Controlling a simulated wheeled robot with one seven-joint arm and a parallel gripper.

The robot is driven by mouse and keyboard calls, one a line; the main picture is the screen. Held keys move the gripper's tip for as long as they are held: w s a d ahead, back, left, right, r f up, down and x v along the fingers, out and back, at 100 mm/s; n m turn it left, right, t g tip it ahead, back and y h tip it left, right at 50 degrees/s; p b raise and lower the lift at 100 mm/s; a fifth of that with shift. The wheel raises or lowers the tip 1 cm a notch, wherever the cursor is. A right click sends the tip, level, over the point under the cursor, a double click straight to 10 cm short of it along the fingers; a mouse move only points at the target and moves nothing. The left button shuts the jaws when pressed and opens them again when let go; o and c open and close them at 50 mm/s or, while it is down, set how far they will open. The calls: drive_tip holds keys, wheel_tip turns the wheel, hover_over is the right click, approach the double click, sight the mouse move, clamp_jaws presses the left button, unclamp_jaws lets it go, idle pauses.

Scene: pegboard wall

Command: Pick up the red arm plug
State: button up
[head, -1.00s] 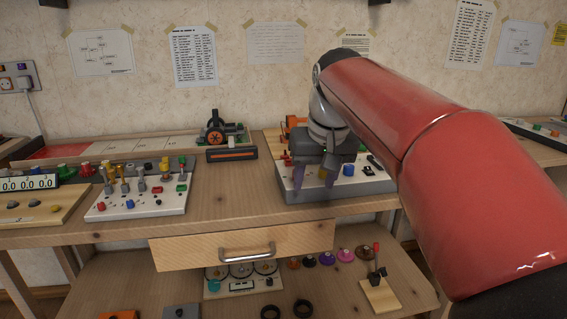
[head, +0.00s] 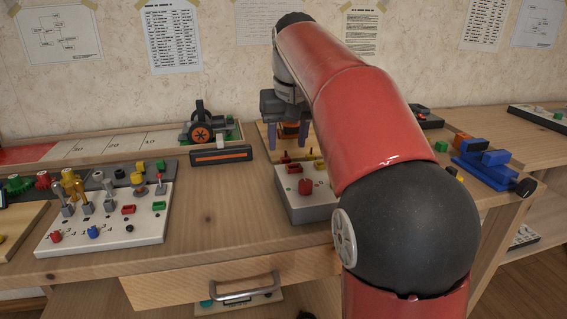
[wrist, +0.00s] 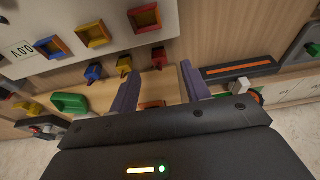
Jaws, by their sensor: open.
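A small red plug (wrist: 158,56), which looks like the red arm plug, sits on the wooden board in the wrist view, just beyond my fingertips and between their lines. A yellow plug (wrist: 124,63) and a blue plug (wrist: 94,73) stand in a row to its left. In the head view the red plug (head: 285,158) is small, below my fingers. My gripper (head: 287,146) is open, its two purple fingers pointing down above the board; it also shows in the wrist view (wrist: 158,70). Nothing is held. I cannot tell the exact height gap.
A white panel with red (wrist: 145,17), yellow (wrist: 90,35) and blue (wrist: 48,46) sockets borders the board. An orange part (wrist: 152,105) lies between my fingers' bases. A dark block with an orange strip (head: 221,154) stands left.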

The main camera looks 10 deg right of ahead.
sight(286, 158)
drive_tip(key=b+x, duration=0.1)
drive_tip(key=x, duration=0.5)
drive_tip(key=shift+d+f, duration=0.1)
clamp_jaws()
